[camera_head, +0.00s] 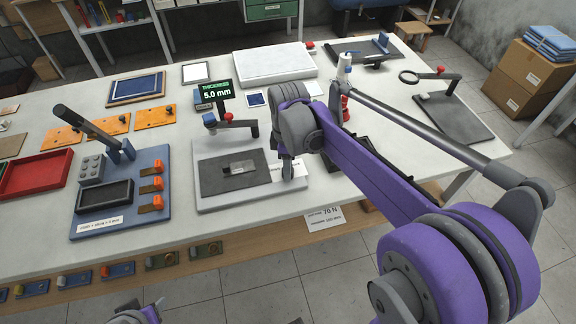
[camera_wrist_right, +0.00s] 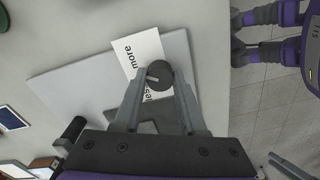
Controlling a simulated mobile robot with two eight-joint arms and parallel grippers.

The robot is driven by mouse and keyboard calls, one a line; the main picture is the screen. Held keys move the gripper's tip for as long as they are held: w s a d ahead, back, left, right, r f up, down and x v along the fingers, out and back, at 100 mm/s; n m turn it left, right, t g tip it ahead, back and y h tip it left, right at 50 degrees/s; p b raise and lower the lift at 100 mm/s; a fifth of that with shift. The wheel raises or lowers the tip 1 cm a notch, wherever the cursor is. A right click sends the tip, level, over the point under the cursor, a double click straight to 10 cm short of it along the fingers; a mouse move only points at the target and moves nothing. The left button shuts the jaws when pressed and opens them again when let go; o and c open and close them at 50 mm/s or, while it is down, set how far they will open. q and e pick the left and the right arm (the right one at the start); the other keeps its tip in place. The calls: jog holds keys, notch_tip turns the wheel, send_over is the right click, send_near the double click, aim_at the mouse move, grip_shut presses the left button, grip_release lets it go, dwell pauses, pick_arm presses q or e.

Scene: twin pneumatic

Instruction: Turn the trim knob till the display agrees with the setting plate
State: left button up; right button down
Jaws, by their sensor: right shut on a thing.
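The thickness display (camera_head: 216,91) is black with green text and reads 5.0 mm. It stands behind a pale grey base plate (camera_head: 215,203) with a dark pad. A small grey plate (camera_head: 239,168) lies on the pad; I cannot read any value on it. The round dark trim knob (camera_wrist_right: 158,75) has a pale pointer line and sits on the base next to a white label (camera_wrist_right: 137,52) reading "more" and partly hidden "less". My right gripper (camera_wrist_right: 156,88) is shut on the knob; in the head view, the gripper (camera_head: 288,168) largely hides the knob.
A blue fixture board (camera_head: 120,222) with a dark tray and orange clips stands left of the base. A red tray (camera_head: 38,174) lies farther left. A magnifier board (camera_head: 455,118) is at the right. My right arm crosses the table's right side. A paper sign (camera_head: 325,218) hangs at the front edge.

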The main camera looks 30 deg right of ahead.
jog(key=shift+n, duration=0.3)
jog(key=shift+c, duration=2.3)
grip_release()
notch_tip(320, 180, up, 11)
jog(key=shift+p, duration=0.4)
jog(key=shift+f, duration=0.1)
jog(key=s+a+f+m+t, duration=0.1)
jog(key=s+f+m, duration=0.1)
jog(key=s, duration=0.1)
jog(key=s+a+f+m+t, duration=0.1)
jog(key=s+a+f+m, duration=0.1)
jog(key=s, duration=0.1)
jog(key=s+a+f+m+t, duration=0.1)
jog(key=s+f+m, duration=0.1)
jog(key=s, duration=0.1)
jog(key=shift+a+f, duration=0.25)
jog(key=shift+a, duration=0.05)
jog(key=s+a+f+m+t, duration=0.2)
jog(key=s+f+m, duration=0.3)
jog(key=s+f, duration=0.1)
jog(key=shift+s+f+m, duration=0.3)
jog(key=shift+s+f, duration=0.05)
jog(key=shift+f, duration=0.15)
